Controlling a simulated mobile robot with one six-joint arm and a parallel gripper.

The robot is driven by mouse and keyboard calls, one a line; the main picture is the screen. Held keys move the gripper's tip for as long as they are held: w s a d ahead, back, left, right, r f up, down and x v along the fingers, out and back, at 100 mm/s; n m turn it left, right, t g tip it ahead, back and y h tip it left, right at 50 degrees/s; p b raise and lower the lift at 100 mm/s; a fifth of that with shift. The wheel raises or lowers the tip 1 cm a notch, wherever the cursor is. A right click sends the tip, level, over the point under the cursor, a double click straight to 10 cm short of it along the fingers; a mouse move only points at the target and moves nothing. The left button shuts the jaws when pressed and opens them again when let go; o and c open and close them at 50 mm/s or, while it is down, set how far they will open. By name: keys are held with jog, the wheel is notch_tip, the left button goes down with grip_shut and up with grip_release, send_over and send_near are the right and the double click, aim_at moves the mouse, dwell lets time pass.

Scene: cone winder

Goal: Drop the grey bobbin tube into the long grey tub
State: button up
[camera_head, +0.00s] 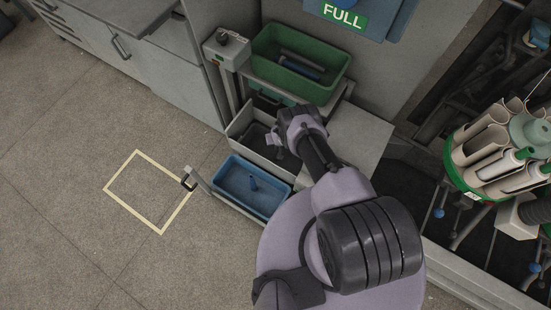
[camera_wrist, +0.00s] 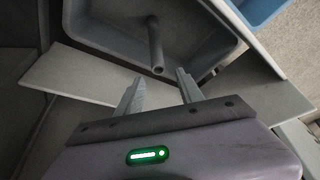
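The long grey tub (camera_head: 243,122) sits between the green tub and the blue tub in the head view. In the wrist view the grey tub (camera_wrist: 98,22) lies just ahead of my gripper. A grey bobbin tube (camera_wrist: 155,42) shows inside the tub's outline, its open end toward me. I cannot tell whether it rests on the tub's floor or is tilted above it. My gripper (camera_wrist: 160,76) is open, its two fingers apart on either side of the tube's near end, with no visible contact. In the head view my gripper (camera_head: 281,146) hangs over the grey tub's right part and hides some of it.
A green tub (camera_head: 334,88) holding dark tubes stands behind. A pale flat surface (camera_head: 358,135) lies to the right, then the winder with tubes (camera_head: 490,145). The floor at left, with a yellow outlined square (camera_head: 150,190), is clear.

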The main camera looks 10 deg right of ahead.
jog(key=p+v, duration=1.1)
jog(key=v, duration=0.6)
jog(key=shift+s+r+p, duration=0.15)
jog(key=shift+s+p, duration=0.05)
jog(key=shift+p, duration=0.1)
